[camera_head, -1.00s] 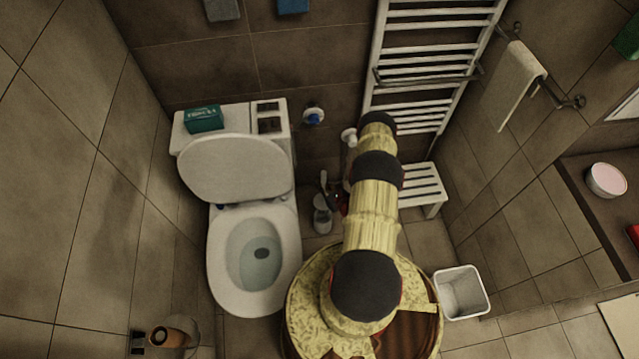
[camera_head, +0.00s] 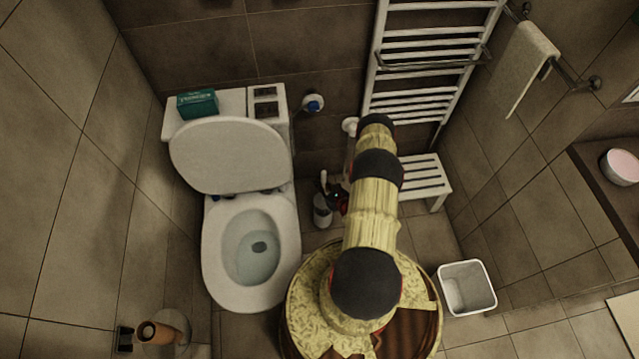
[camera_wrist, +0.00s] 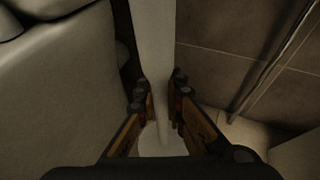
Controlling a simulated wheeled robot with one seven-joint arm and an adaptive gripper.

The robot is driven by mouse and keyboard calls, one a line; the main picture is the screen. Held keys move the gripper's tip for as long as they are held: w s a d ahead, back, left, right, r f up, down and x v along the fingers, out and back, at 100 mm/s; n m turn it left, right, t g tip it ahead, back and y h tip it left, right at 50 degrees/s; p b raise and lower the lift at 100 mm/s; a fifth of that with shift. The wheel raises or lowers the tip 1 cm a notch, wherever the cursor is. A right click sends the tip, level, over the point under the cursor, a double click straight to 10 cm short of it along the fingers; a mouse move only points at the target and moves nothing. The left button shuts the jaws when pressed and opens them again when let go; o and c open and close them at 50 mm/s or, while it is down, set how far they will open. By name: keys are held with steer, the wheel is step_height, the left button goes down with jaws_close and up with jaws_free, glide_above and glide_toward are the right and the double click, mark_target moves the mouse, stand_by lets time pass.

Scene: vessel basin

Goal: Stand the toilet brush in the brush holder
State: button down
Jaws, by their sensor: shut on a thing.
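The toilet brush's pale handle (camera_wrist: 153,50) runs from the top of the wrist view down between the fingers. My gripper (camera_wrist: 160,98) is shut on this handle. In the head view the handle (camera_head: 324,183) shows as a thin grey upright, and my gripper (camera_head: 338,199) is mostly hidden behind my arm. The white brush holder (camera_head: 322,212) stands on the floor just right of the toilet, below the handle. A pale rounded shape shows below the fingers in the wrist view. I cannot tell whether the brush head is inside the holder.
The toilet (camera_head: 250,252) stands close on the left with its lid up. A white slatted stool (camera_head: 424,178) and a towel radiator (camera_head: 425,55) are to the right. A white bin (camera_head: 467,287) stands at lower right. A paper roll (camera_head: 154,333) is at lower left.

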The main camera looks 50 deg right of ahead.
steer(key=shift+f+b, duration=0.7)
steer(key=shift+f, duration=1.05)
steer(key=c, duration=1.8)
jaws_free()
steer(key=v, duration=1.2)
